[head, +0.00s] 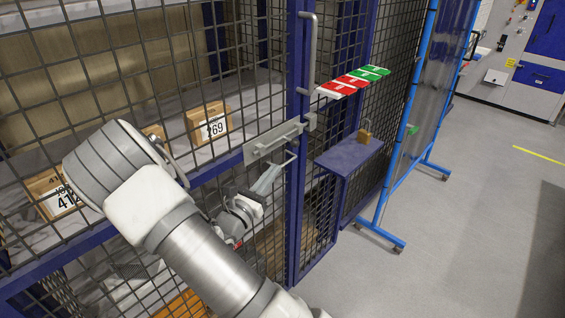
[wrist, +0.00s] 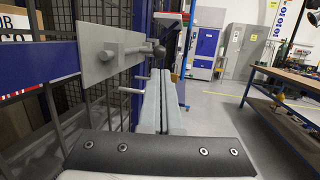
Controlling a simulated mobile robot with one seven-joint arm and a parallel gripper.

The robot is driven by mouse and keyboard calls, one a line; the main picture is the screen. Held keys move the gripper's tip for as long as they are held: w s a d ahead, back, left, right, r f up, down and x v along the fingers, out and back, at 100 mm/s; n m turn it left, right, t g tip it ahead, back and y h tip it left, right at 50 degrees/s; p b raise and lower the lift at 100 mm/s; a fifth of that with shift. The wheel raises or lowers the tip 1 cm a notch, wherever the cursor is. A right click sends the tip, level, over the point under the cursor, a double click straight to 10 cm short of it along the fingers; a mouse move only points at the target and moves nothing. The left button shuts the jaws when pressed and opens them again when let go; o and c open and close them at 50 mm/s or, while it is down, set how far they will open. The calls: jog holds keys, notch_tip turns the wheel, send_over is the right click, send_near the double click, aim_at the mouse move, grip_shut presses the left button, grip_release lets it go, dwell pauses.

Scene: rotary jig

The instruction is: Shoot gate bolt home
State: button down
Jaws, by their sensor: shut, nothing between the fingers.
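The gate bolt (head: 276,142) is a grey rod on a pale plate (head: 255,154) fixed to the mesh gate. It lies roughly level, its right end close to a grey bracket (head: 311,122) at the blue post. The plate also shows in the wrist view (wrist: 97,68), with a grey rod or knob (wrist: 132,48) standing out from it. My gripper (head: 278,168) is just below the plate, its pale fingers closed together and empty. In the wrist view the fingers (wrist: 161,78) point forward, right of the plate. I cannot tell whether they touch the bolt, or whether its tip is inside the bracket.
A tall grey handle (head: 313,55) rises on the blue post. A blue shelf (head: 345,155) with a brass padlock (head: 365,132) juts out right of it. Red and green tags (head: 352,83) are above. A blue frame stand (head: 392,170) is further right. The floor beyond is clear.

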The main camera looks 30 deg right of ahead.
jog(key=v, duration=0.6)
dwell(0.3)
jog(key=s+d+r+m+g+y, duration=0.2)
jog(key=s+r+m+g+y, duration=0.15)
jog(key=s+m+g, duration=0.35)
jog(key=s+d+r+m+g+y, duration=0.25)
jog(key=s+m+g+y, duration=0.2)
jog(key=s+m, duration=0.4)
jog(key=s+a+r+m+t+y, duration=0.6)
jog(key=a+r+m+y, duration=0.3)
jog(key=a, duration=0.3)
jog(key=shift+s+a+t, duration=0.2)
jog(key=shift+s+t, duration=0.15)
jog(key=shift+s, duration=0.05)
